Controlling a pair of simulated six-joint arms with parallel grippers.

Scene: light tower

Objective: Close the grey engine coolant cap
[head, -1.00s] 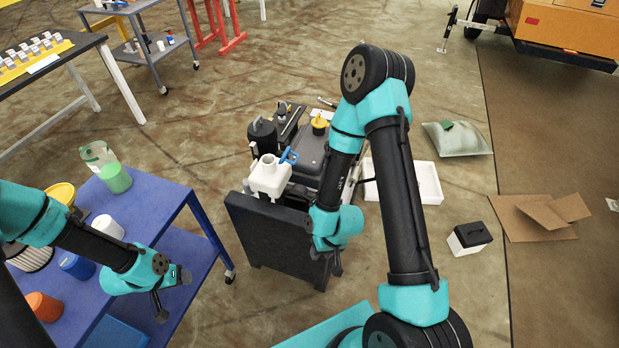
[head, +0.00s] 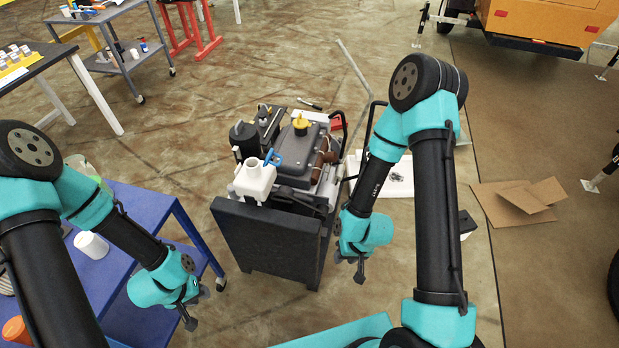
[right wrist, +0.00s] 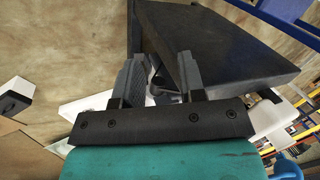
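The engine (head: 295,150) stands behind a dark upright panel (head: 268,238). A white coolant tank (head: 254,182) with a raised round neck sits at its left front, beside a blue part (head: 272,158). I cannot make out a grey cap for certain. My left gripper (head: 199,306) is open and empty, in front of the blue bench and left of the panel. My right gripper (head: 348,268) is right of the panel, apart from the tank. In the right wrist view its fingers (right wrist: 158,78) are spread, with the dark panel (right wrist: 215,45) close beyond them.
A blue bench (head: 150,205) with a white cup (head: 91,245) stands at the left. A yellow cap (head: 300,122) and a black cylinder (head: 243,138) are on the engine. Cardboard (head: 510,203) lies on the floor at right.

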